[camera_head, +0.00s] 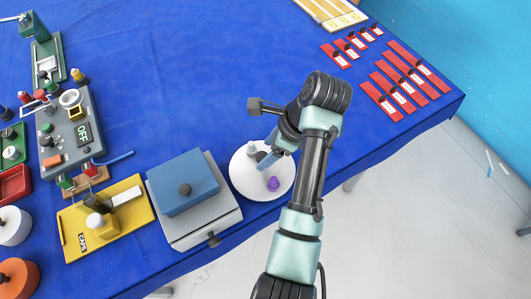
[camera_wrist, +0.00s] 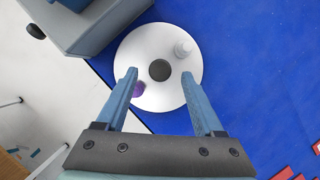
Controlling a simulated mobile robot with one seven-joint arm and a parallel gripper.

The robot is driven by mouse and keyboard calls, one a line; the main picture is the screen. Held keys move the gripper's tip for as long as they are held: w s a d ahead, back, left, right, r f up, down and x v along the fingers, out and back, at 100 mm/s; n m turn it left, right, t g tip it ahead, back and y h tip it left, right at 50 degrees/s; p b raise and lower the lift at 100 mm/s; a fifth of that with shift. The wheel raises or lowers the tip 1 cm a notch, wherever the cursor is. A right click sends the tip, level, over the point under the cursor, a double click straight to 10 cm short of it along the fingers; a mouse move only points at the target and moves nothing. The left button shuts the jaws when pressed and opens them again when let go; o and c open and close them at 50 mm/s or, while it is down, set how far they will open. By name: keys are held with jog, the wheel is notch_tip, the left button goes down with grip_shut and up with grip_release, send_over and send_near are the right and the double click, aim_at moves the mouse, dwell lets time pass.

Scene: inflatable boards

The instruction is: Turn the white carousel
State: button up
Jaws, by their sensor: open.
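The white carousel (camera_head: 243,181) is a round disc near the front edge of the blue table, partly hidden by my arm in the head view. It also shows in the wrist view (camera_wrist: 165,97), with a dark round hub (camera_wrist: 160,70) at its middle. A white peg (camera_wrist: 183,49) stands near its far right rim. A purple knob (camera_head: 273,184) stands on its near part and shows close to the left finger in the wrist view (camera_wrist: 138,89). My gripper (camera_wrist: 160,75) is open over the disc, its fingers either side of the hub in the picture. Contact cannot be told.
A grey box with a blue lid (camera_head: 188,182) stands close left of the carousel. A yellow board (camera_head: 128,222) and a grey control box (camera_head: 75,135) are further left. Red labelled strips (camera_head: 395,88) lie at the right. The middle of the blue table (camera_head: 200,80) is clear.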

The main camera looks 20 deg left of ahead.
jog(key=shift+x, duration=0.85)
grip_shut()
dwell(0.8)
